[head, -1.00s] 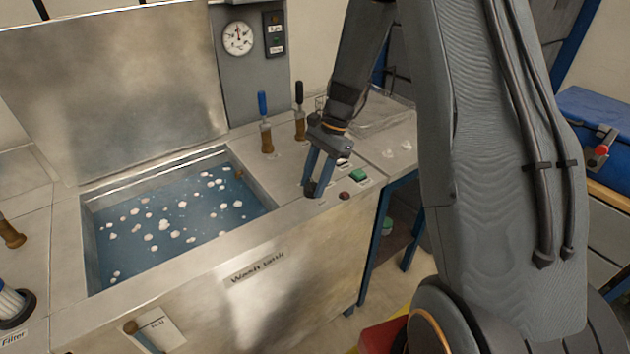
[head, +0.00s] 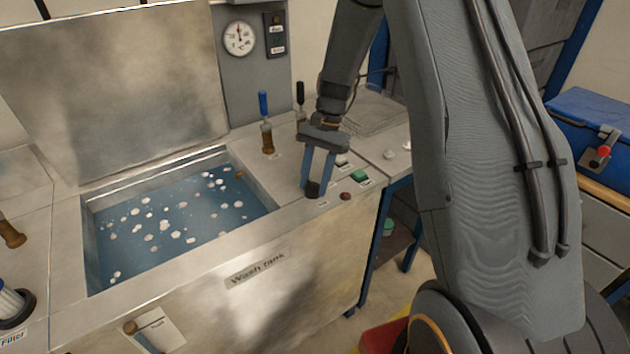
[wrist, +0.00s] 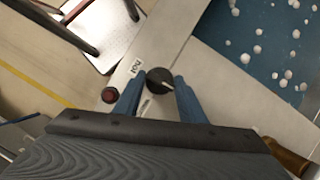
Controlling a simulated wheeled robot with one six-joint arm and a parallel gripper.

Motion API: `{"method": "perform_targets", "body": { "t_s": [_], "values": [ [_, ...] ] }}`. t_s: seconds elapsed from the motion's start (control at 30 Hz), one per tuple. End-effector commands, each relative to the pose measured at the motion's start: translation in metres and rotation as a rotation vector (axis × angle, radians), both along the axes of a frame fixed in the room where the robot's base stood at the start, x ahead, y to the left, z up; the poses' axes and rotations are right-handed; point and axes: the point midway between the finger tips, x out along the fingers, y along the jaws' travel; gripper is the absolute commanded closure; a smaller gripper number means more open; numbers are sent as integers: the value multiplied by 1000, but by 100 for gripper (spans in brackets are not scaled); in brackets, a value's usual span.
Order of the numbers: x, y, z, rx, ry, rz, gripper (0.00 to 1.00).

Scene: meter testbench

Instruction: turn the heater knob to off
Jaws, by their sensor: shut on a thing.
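The heater knob is a round black knob (wrist: 160,80) with a pale pointer line, on the metal deck beside the wash tank. In the head view the knob (head: 313,189) shows low between the fingertips. My gripper (wrist: 160,84) is shut on it, with a blue finger at each side. In the head view my gripper (head: 316,186) points down at the front right corner of the deck. A label with partly readable lettering (wrist: 136,68) lies beside the knob in the wrist view. The knob's exact setting cannot be told.
The open wash tank (head: 92,243) with water and floating white pieces lies left of my gripper. A red button (head: 345,196) and a green button (head: 359,175) sit close to the right. Blue-handled (head: 263,105) and black-handled (head: 300,95) levers stand behind. A gauge (head: 239,38) is on the back panel.

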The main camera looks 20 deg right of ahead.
Motion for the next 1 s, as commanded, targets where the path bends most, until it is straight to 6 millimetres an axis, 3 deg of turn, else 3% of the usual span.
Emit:
{"method": "perform_targets", "body": {
  "t_s": [0.13, 0.17, 0.27, 0.63, 1.0],
  "values": [
    [2, -1, 1, -2, -6, 0, 86],
    [2, -1, 1, -1, -5, 0, 62],
    [2, 0, 1, -1, -5, -1, 46],
    [3, -1, 5, 1, -4, 0, 46],
    [18, -18, 55, -1, -5, -2, 46]
  ]
}}
